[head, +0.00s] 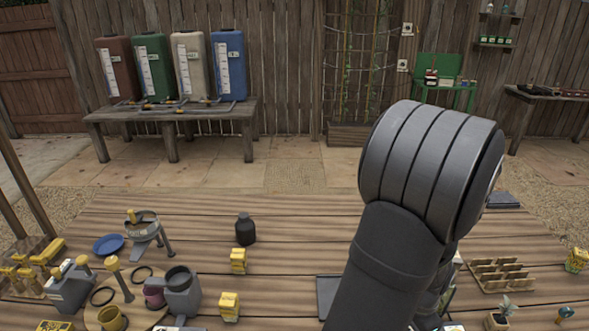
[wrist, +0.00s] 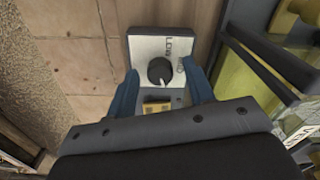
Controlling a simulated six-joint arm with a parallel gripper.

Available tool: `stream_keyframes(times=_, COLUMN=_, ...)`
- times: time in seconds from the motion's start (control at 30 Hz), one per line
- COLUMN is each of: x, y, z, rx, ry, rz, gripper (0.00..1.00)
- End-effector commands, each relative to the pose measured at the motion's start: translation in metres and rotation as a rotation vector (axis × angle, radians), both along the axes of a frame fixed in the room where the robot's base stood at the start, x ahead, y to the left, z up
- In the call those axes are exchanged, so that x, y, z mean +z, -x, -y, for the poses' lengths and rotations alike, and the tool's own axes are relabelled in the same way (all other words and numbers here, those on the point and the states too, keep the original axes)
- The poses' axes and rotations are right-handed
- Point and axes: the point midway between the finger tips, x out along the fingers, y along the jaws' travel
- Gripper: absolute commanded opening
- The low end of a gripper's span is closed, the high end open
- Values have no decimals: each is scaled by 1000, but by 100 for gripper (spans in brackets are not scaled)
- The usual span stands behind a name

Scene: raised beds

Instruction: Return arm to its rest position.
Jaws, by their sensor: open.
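In the wrist view my gripper (wrist: 162,74) shows two blue fingers, spread apart with nothing held between them. Beyond the fingers is a pale control panel (wrist: 148,47) with a round black knob (wrist: 159,71). The panel carries the words LOW and MID, and the knob has a white pointer mark. The knob appears between the fingertips; I cannot tell how far off it is. A small yellowish piece (wrist: 157,107) shows lower between the fingers. In the head view my dark arm fills the right-centre and hides the gripper.
A wooden table holds a black bottle (head: 245,229), yellow blocks (head: 238,261), a blue dish (head: 108,245) and a grey can (head: 181,294) at left. A slotted wooden rack (head: 499,274) stands right of my arm.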

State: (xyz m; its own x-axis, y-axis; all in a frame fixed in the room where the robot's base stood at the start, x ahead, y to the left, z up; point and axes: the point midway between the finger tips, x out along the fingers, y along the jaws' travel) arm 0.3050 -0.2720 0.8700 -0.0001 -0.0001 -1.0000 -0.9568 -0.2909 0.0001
Motion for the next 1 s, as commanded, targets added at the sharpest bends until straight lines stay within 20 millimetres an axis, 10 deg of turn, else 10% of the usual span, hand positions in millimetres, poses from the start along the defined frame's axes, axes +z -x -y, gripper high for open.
stream_keyframes(times=0.73, x=0, y=0, z=0, rx=221, ry=0, rz=0, gripper=48)
stream_keyframes(times=1.0, x=0, y=0, z=0, rx=221, ry=0, rz=0, gripper=100)
